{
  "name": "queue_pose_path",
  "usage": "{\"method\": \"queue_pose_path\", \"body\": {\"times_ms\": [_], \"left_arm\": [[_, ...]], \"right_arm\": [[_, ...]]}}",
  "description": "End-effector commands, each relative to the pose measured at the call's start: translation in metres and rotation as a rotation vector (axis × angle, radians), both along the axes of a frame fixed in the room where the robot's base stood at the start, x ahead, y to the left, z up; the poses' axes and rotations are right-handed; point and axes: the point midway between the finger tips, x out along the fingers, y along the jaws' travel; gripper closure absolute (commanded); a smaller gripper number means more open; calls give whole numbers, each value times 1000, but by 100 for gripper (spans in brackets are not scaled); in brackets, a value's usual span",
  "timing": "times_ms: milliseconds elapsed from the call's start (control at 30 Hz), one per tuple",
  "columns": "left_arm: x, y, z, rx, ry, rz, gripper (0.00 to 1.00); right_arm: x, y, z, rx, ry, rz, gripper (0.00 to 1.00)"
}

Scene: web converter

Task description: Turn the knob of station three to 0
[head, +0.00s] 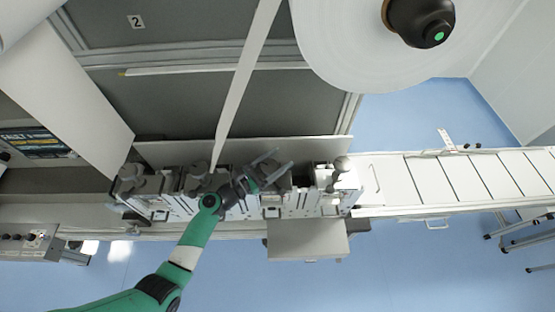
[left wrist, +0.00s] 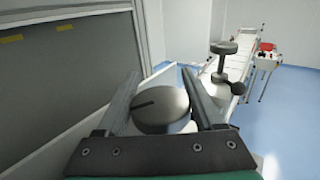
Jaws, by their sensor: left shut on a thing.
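My left gripper (head: 270,167) reaches the third of the stations in a row along the machine, counted from the left in the head view. In the left wrist view its two fingers stand on either side of a round grey knob (left wrist: 160,112) and are shut on it. A dark pointer line on the knob's top points to the left in that view. The scale around the knob is hidden, so I cannot read its setting. My right gripper is in neither view.
More grey station knobs (head: 198,180) stand to the left. Another station's knob (left wrist: 224,47) stands beyond the right finger. A white web strip (head: 243,75) hangs from above beside the gripper. A white conveyor (head: 450,182) runs off to the right.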

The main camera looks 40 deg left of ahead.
Motion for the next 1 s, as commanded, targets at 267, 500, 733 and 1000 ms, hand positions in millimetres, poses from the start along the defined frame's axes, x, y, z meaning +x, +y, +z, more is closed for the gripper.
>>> {"method": "queue_pose_path", "body": {"times_ms": [267, 500, 733, 1000], "left_arm": [[0, 0, 0, 0, 0, 4, 87], [0, 1, 0, 0, 0, 55, 87], [0, 4, 1, -1, 0, 181, 87], [0, 8, 0, 1, -1, 293, 87]], "right_arm": [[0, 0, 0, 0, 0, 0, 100], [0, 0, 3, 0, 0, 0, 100], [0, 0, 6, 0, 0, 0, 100], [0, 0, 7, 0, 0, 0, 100]]}}
